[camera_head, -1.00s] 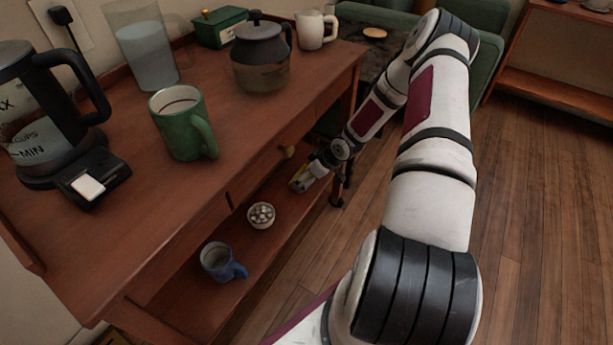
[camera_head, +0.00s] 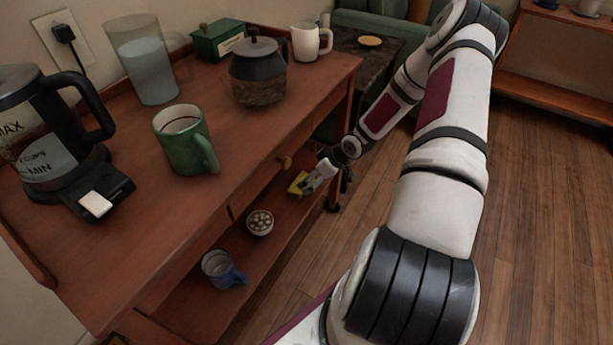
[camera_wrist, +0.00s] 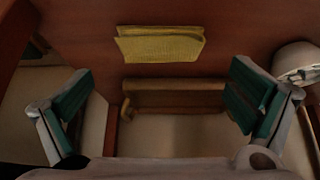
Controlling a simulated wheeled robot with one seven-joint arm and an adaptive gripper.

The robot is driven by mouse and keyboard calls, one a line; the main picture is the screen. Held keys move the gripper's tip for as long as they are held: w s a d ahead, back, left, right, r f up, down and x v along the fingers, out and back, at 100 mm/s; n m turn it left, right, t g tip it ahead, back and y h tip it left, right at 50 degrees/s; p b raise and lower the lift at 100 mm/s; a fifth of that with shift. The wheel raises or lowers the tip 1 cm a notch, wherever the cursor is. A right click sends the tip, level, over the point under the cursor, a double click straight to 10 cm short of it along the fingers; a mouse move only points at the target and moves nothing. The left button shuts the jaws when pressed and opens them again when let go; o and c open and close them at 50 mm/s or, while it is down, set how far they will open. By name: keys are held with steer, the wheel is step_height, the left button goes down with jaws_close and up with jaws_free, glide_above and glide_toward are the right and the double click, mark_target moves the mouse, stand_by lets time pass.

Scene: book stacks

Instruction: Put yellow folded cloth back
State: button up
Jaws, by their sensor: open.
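The yellow folded cloth (camera_head: 297,184) lies on the lower shelf (camera_head: 281,216) of the wooden cart, near its far right end. In the wrist view the cloth (camera_wrist: 160,45) lies flat ahead of the fingers, with nothing gripping it. My gripper (camera_head: 317,178) is just to the right of the cloth in the head view. In the wrist view my gripper (camera_wrist: 158,105) is open and empty, its green-padded fingers wide apart, with a gap between it and the cloth.
A bowl of small pieces (camera_head: 260,222) and a blue mug (camera_head: 222,269) share the lower shelf. The tabletop (camera_head: 237,130) above holds a green mug (camera_head: 186,139), a coffee pot (camera_head: 258,72) and a white pitcher (camera_head: 311,42). Open floor lies to the right.

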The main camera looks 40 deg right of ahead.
steer(key=p+v, duration=0.1)
steer(key=v, duration=0.4)
steer(key=shift+p, duration=0.35)
